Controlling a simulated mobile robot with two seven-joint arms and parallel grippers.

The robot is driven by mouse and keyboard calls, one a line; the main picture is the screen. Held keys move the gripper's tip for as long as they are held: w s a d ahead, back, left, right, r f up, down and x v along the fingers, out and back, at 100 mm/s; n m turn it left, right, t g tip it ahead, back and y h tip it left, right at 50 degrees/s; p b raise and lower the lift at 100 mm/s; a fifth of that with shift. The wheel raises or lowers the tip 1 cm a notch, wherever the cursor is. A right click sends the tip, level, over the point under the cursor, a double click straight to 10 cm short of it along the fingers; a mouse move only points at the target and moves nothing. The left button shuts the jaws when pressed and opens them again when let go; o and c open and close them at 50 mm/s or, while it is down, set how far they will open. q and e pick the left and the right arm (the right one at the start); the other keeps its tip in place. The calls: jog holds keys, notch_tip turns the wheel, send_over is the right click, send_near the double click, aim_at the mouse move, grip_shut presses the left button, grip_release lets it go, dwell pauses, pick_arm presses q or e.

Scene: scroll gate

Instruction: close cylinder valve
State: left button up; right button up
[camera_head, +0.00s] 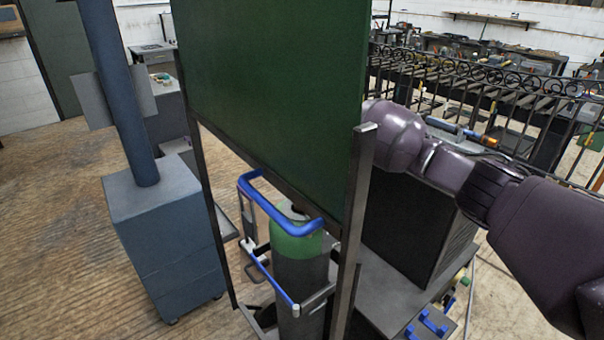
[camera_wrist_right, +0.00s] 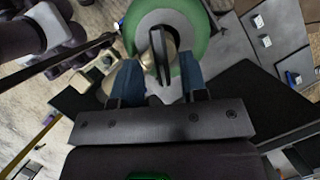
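The gas cylinder (camera_head: 298,262) stands upright in a cart with a blue handle (camera_head: 275,212). It has a grey body and a green shoulder; the green panel partly hides its top. The right wrist view looks down on the green shoulder (camera_wrist_right: 197,38) with a brass valve (camera_wrist_right: 170,50) at its middle. A dark bar-like part (camera_wrist_right: 159,62) stands over the valve. My right gripper (camera_wrist_right: 160,82) is open, its two blue fingers on either side of the dark part, with visible gaps. In the head view the panel hides this gripper. My left gripper is not in view.
A large green panel (camera_head: 275,90) on a metal frame stands in front of the cylinder. A dark box-shaped unit (camera_head: 415,225) is to its right, below my right arm. A blue cabinet with a post (camera_head: 165,240) stands left. An iron railing (camera_head: 480,90) runs behind.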

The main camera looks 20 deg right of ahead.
jog(key=shift+x, duration=0.95)
grip_shut()
